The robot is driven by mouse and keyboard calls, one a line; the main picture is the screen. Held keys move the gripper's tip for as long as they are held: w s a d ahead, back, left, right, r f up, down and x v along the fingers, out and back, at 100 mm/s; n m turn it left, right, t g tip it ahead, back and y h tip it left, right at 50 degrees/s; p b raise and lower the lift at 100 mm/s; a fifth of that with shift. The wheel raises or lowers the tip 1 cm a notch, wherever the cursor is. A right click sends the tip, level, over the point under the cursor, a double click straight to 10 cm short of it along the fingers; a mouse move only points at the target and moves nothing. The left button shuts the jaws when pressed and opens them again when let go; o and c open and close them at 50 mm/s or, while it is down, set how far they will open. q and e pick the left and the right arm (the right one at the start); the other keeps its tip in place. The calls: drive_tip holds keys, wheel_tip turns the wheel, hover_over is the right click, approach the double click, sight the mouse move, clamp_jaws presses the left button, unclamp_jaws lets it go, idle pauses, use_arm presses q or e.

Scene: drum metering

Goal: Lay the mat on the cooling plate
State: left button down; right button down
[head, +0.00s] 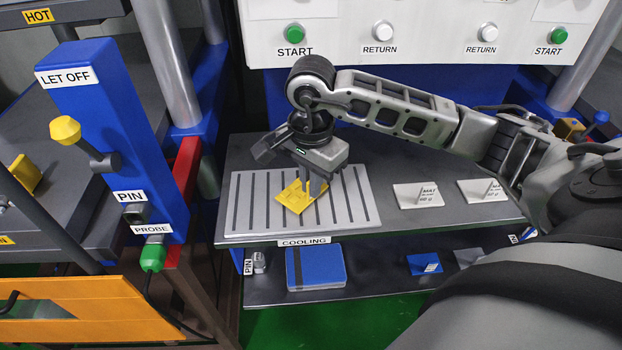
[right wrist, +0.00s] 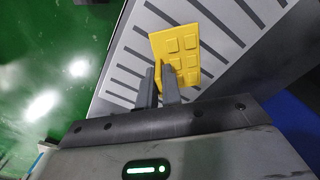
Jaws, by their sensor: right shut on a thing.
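The yellow mat (head: 291,198) is at the middle of the cooling plate (head: 252,208), a light grey slab with dark slots on the upper shelf. My right gripper (head: 314,186) reaches down over the plate and is shut on the mat. In the right wrist view the mat (right wrist: 178,50) shows raised square pads and extends beyond the fingertips (right wrist: 162,75). The mat looks turned relative to the slots. I cannot tell whether it touches the plate. My left gripper is out of view.
The lower shelf holds a blue book-like item (head: 315,268) and a small blue piece (head: 424,264). A blue post labelled LET OFF (head: 100,120) and a red upright (head: 183,190) stand at left.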

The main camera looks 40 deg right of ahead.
drive_tip(key=shift+f, duration=0.3)
drive_tip(key=c, duration=2)
unclamp_jaws()
drive_tip(key=shift+f, duration=0.1)
drive_tip(key=o, duration=0.4)
drive_tip(key=shift+r, duration=0.6)
wheel_tip(320, 180, up, 11)
drive_tip(key=shift+r, duration=0.15)
